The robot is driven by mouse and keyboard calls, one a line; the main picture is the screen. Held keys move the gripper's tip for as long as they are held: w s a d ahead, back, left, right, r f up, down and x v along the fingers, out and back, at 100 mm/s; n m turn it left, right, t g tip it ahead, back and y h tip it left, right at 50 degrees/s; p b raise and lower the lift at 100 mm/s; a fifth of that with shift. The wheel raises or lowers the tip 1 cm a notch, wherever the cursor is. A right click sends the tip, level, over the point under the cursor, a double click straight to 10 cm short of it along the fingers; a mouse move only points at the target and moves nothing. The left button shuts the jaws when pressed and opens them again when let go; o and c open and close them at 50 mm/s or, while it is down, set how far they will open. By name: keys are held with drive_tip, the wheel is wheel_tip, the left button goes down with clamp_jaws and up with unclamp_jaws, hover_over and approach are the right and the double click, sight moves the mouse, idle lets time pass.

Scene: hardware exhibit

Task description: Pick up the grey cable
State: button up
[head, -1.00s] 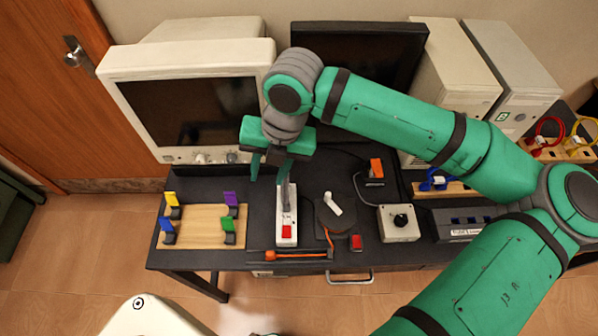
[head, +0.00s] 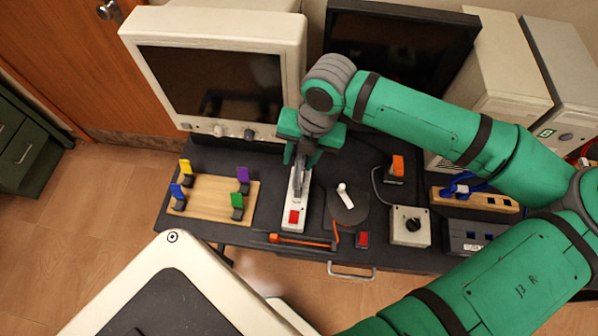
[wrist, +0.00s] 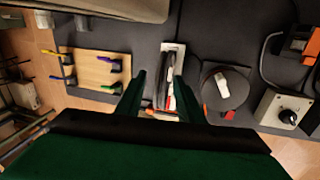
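I cannot pick out a loose grey cable for certain. A thin dark grey cord (head: 375,190) curves between the orange-switch block and the knob box in the head view; it also shows in the wrist view (wrist: 263,58). A blue cable (head: 462,187) lies on a wooden rack at the right. My gripper (head: 301,160) is over the table, above a white-based lever device with a red button (head: 294,217). In the wrist view its two fingers (wrist: 160,98) are apart, with the device seen between them and nothing visibly held.
A wooden board (head: 214,205) with coloured levers stands left on the black table. A round dark disc (head: 347,208), a knob box (head: 410,228) and an orange-switch block (head: 395,170) are right of my gripper. Monitors (head: 215,80) and computer towers (head: 497,85) stand behind.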

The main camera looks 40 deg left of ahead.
drive_tip(key=shift+a+f, duration=0.2)
drive_tip(key=shift+f, duration=0.75)
drive_tip(key=shift+a+f, duration=0.15)
drive_tip(key=shift+f, duration=0.75)
clamp_jaws()
drive_tip(key=shift+r, duration=0.2)
